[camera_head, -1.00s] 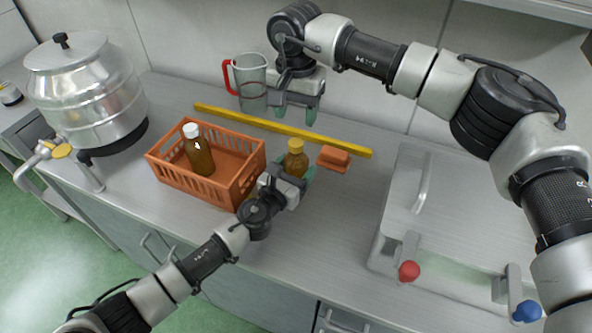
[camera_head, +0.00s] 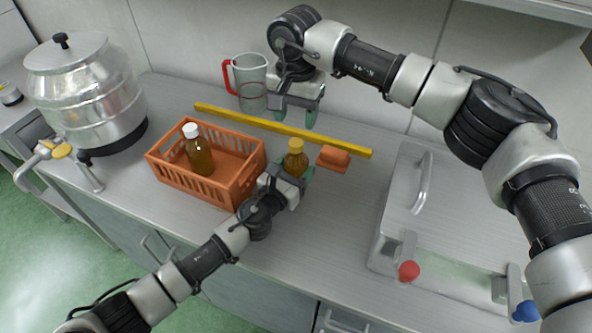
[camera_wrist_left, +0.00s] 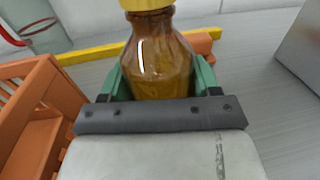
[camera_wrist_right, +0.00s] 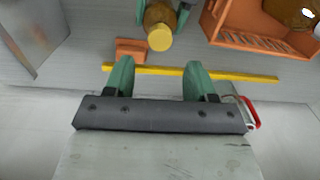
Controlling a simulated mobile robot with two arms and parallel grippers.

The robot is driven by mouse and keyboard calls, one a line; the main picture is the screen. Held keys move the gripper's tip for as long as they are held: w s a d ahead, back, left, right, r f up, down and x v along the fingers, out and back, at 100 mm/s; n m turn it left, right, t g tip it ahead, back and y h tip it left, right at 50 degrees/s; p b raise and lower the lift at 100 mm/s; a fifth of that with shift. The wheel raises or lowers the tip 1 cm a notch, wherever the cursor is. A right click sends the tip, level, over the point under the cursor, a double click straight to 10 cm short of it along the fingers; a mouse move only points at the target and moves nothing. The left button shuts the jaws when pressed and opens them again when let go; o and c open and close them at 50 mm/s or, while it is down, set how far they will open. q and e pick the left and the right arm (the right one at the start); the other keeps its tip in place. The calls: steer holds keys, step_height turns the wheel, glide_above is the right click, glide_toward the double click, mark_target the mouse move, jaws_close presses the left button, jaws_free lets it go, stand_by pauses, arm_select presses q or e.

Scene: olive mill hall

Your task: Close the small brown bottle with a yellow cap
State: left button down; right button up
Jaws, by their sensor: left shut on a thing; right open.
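The small brown bottle (camera_head: 294,164) stands upright on the counter, right of the orange crate, with the yellow cap (camera_head: 296,145) on its top. How tightly the cap sits cannot be told. My left gripper (camera_head: 291,179) is shut around the bottle's body; the left wrist view shows the bottle (camera_wrist_left: 157,62) between its green fingers. My right gripper (camera_head: 298,112) is open and empty, beyond the bottle near the jug. In the right wrist view the yellow cap (camera_wrist_right: 160,37) shows past its open fingers (camera_wrist_right: 160,78).
An orange crate (camera_head: 172,178) holds a brown bottle with a white cap (camera_head: 199,150). A yellow bar (camera_head: 232,117) and an orange block (camera_head: 333,157) lie behind the bottle. A jug with a red handle (camera_head: 250,82) stands near the wall. A metal box (camera_head: 405,185) is at right.

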mark_target(296, 142)
step_height(296, 142, down, 7)
steer(key=shift+f, duration=0.1)
stand_by(0.3)
